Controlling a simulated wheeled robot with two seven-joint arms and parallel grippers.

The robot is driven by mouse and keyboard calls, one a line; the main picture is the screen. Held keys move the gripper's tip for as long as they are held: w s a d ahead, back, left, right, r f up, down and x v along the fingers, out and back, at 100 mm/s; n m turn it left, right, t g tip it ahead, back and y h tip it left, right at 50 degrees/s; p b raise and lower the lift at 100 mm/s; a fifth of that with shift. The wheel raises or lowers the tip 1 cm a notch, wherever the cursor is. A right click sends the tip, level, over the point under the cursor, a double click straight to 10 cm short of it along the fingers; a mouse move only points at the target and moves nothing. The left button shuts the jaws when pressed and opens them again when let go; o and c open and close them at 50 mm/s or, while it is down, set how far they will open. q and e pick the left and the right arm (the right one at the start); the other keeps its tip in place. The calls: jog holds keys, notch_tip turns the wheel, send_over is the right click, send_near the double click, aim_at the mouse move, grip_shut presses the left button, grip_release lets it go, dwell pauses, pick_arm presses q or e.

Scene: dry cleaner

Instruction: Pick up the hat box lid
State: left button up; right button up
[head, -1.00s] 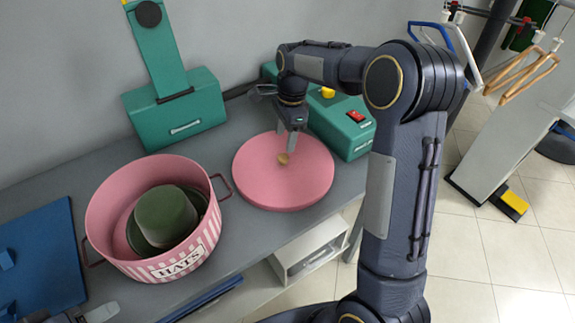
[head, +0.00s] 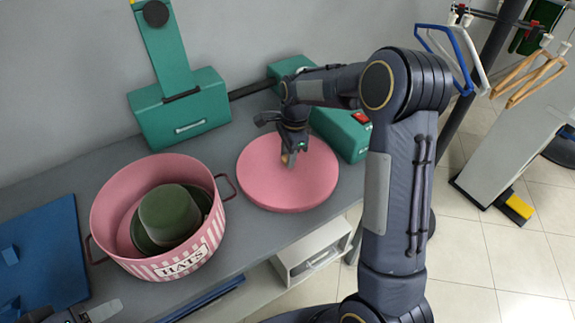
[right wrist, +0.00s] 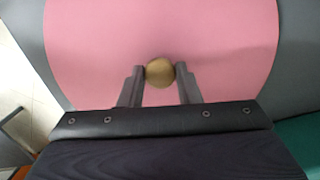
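The hat box lid (head: 262,181) is a round pink disc lying flat on the grey counter, right of the hat box. Its small golden knob (right wrist: 159,73) shows in the right wrist view. My right gripper (head: 290,160) is over the middle of the lid. In the right wrist view its two fingers (right wrist: 160,72) stand on either side of the knob, very close to it; I cannot tell whether both touch it. The pink hat box (head: 193,262), striped and marked HATS, holds a dark green hat (head: 168,214). Only a bit of my left gripper (head: 88,314) shows at the lower left.
A green machine (head: 180,112) stands behind the hat box. Another green unit (head: 345,134) with a red switch is close behind the lid. A blue board (head: 40,260) lies at the left. Hangers (head: 530,75) hang at the right. The counter's front edge is just before the lid.

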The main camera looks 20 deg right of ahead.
jog(key=c, duration=0.4)
jog(key=shift+r, duration=0.1)
